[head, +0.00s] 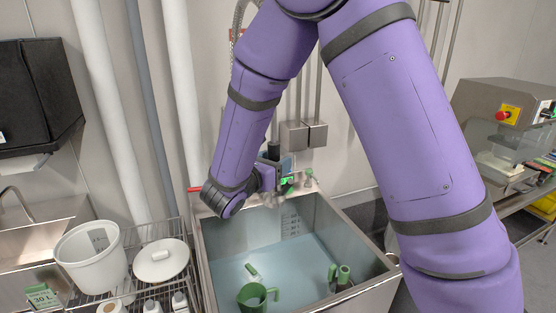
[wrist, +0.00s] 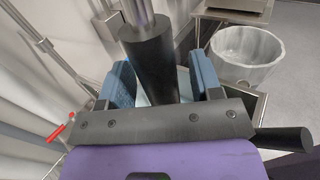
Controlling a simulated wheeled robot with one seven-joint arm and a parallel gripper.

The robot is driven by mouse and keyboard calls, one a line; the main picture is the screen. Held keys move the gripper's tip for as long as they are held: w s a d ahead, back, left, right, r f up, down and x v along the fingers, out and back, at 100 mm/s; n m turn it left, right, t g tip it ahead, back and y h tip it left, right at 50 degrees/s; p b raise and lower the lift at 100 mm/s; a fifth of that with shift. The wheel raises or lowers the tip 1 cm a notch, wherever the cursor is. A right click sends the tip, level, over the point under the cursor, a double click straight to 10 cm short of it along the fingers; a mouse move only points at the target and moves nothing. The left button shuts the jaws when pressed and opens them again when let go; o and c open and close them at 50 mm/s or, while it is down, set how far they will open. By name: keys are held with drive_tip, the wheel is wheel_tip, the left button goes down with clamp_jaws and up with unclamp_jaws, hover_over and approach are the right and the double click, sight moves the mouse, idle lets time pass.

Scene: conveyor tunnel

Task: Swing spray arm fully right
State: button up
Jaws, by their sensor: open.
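A black cylindrical grip with a steel tube above it, apparently part of the spray arm (wrist: 152,65), stands between my blue finger pads in the wrist view. In the head view a dark upright piece of it (head: 274,150) shows just above my gripper (head: 284,168), at the back rim of the sink. My gripper is open, with one pad on each side of the black grip in the wrist view (wrist: 165,85). I see gaps beside the grip, and cannot tell whether either pad touches it. The spray arm's pivot and outlet are not clearly visible.
The steel sink (head: 214,248) holds a green jug (head: 252,298) and other green items. A red-handled lever (wrist: 58,131) is left of my gripper. A white bucket (head: 95,262) stands on the left rack. A clear-lined bin (wrist: 247,52) shows right in the wrist view.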

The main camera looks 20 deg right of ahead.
drive_tip(key=shift+x, duration=0.8)
